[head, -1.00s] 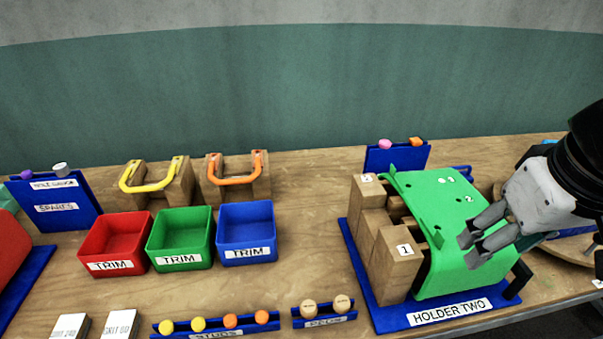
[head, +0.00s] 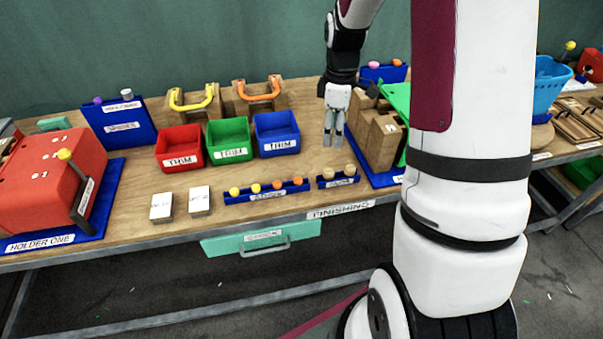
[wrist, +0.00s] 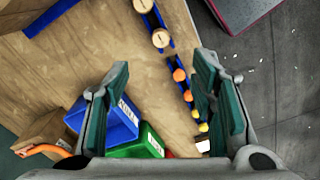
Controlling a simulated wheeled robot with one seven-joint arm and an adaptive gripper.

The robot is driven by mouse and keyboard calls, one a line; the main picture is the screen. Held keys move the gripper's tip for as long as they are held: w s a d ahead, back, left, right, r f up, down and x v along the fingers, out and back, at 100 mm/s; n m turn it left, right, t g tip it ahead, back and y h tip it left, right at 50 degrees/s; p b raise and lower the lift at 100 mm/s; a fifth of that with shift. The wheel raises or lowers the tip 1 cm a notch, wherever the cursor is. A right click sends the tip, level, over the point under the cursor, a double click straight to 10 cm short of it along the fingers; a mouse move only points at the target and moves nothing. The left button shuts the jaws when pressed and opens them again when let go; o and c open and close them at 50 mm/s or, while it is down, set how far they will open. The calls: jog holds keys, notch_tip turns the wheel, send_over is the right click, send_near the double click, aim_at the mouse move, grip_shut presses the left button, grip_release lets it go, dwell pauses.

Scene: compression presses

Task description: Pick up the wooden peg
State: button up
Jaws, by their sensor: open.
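Two round-topped wooden pegs stand side by side in a small blue rack (head: 340,183) near the table's front edge. The left peg (head: 327,174) and the right peg (head: 349,169) are both visible in the head view. In the wrist view, one peg (wrist: 161,38) and the other peg (wrist: 143,6) show beyond the fingers, near the top. My gripper (head: 333,142) points down above the table, behind the rack in the head view. In the wrist view my gripper (wrist: 162,65) is open with nothing between its fingers.
A blue rack of yellow and orange studs (head: 266,194) sits left of the pegs. Red (head: 180,160), green (head: 229,152) and blue (head: 277,147) bins stand behind. Wooden blocks (head: 378,140) and a green cover (head: 397,97) stand close right of my gripper, partly hidden by my arm.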

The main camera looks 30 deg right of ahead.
send_over(329, 171)
notch_tip(329, 171, down, 8)
jog(key=shift+s+a+r+p, duration=0.15)
jog(key=shift+p, duration=0.25)
jog(key=shift+f+p, duration=0.6)
jog(key=shift+f, duration=2.65)
jog(key=c, duration=0.9)
